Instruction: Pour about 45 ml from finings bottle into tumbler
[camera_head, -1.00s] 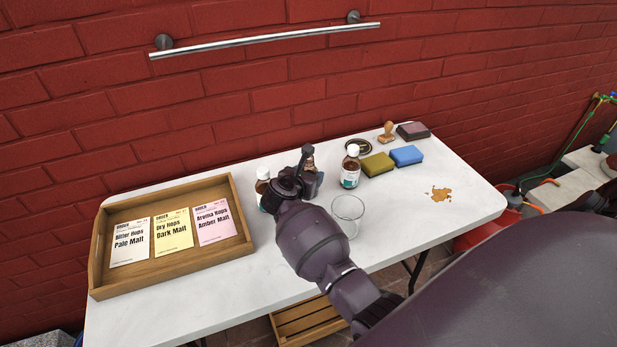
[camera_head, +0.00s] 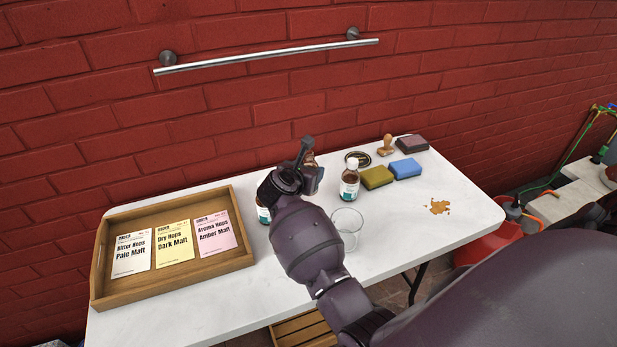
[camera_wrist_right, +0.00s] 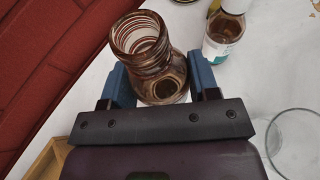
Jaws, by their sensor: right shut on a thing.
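My right gripper (camera_head: 308,175) is shut on an uncapped brown glass bottle (camera_wrist_right: 152,62), whose open threaded neck shows between the blue finger pads in the right wrist view. In the head view the gripper mostly hides this bottle, and its label cannot be read. It appears held above the table. The clear tumbler (camera_head: 347,238) stands upright on the table, to the right of and nearer than the gripper, and looks empty. Its rim also shows at the right of the wrist view (camera_wrist_right: 274,135). My left gripper is not in view.
A capped brown bottle (camera_head: 349,182) stands behind the tumbler; another (camera_head: 263,214) is mostly hidden by my arm. A wooden tray (camera_head: 180,274) with seed-packet-like cards is at left. Sponges (camera_head: 377,177), a stamp (camera_head: 386,147) and a brown spill (camera_head: 439,207) lie at right. A rail (camera_head: 270,56) crosses the wall.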

